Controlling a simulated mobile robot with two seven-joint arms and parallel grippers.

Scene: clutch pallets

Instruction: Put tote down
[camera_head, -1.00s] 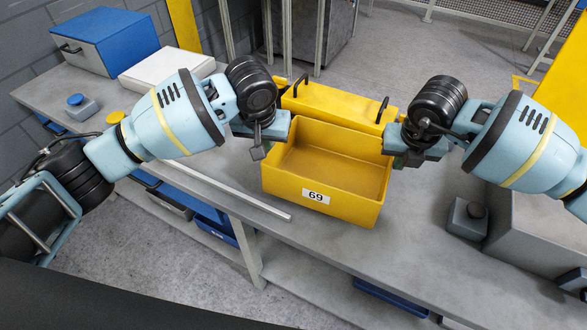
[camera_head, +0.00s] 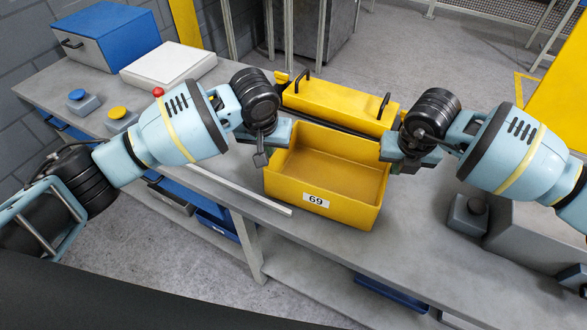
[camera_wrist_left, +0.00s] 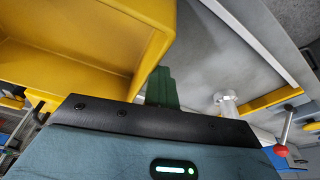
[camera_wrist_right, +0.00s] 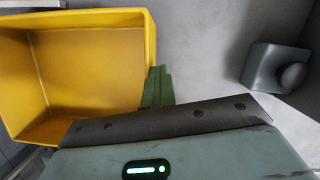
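The yellow tote (camera_head: 318,201) with label 69 is open-topped and looks empty, over the front of the grey bench. I cannot tell whether its base touches the bench. My left gripper (camera_head: 263,150) is at its left wall and appears shut on it; the tote fills the upper left of the left wrist view (camera_wrist_left: 90,75). My right gripper (camera_head: 408,160) is at its right wall and appears shut on it; the tote also shows in the right wrist view (camera_wrist_right: 80,18). Green fingers show at the wall in both wrist views, partly hidden by the gripper bodies.
A second yellow container (camera_head: 340,106) with black handles lies just behind the tote. A pale strip (camera_head: 240,190) runs along the bench (camera_head: 455,255) to the left. A grey button box (camera_head: 468,215) stands at right. A blue box (camera_head: 105,38) and white box (camera_head: 168,65) are back left.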

